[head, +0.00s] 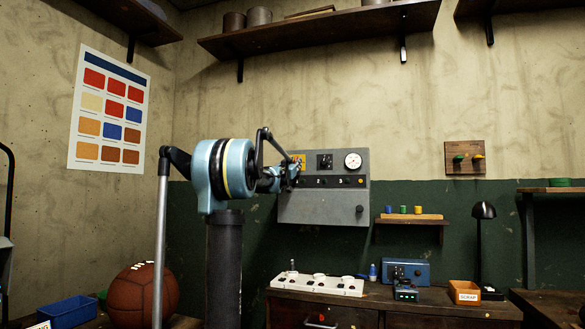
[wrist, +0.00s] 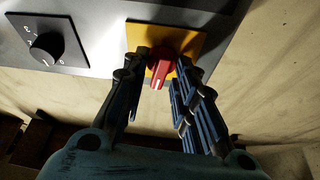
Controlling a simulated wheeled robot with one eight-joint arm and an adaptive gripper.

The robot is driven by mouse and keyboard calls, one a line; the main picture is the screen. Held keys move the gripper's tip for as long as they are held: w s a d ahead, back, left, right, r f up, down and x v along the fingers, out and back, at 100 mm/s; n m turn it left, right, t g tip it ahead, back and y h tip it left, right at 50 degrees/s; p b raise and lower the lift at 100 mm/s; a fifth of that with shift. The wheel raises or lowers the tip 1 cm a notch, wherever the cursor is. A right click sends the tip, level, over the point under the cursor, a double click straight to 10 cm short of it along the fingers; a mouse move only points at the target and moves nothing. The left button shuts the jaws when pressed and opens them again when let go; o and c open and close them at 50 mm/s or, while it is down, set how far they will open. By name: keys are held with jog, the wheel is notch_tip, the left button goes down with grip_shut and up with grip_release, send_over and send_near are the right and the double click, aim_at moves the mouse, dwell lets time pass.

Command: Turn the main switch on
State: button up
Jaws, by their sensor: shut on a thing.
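The red main switch (wrist: 161,74) sits on a yellow square plate (wrist: 190,41) in the wrist view. Its handle points down in that picture, tilted slightly left, with a pale mark near its end. My gripper (wrist: 163,64) has one finger on each side of the handle and is shut on it. In the head view, the yellow plate (head: 299,160) shows at the upper left of the grey control panel (head: 322,207). My gripper (head: 290,174) is at the panel's left edge there, and the red handle is hidden behind it.
A black dial (wrist: 46,47) is beside the yellow plate. A round gauge (head: 353,160) is on the panel's upper right. A shelf (head: 320,30) hangs above.

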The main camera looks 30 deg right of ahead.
jog(key=m+g, duration=0.2)
jog(key=m, duration=0.3)
jog(key=m+g, duration=0.3)
jog(key=m, duration=0.3)
jog(key=m+g, duration=0.2)
jog(key=m, duration=0.4)
jog(key=shift+w+a+r+g+h, duration=0.15)
jog(key=shift+w+a+g+h, duration=0.05)
jog(key=shift+g+h, duration=0.1)
jog(key=shift+m+g+y, duration=0.3)
jog(key=shift+m+y, duration=0.2)
jog(key=shift+m, duration=1.1)
jog(key=shift+s, duration=0.1)
jog(key=o, duration=0.7)
jog(key=shift+d, duration=0.1)
jog(key=v, duration=1.2)
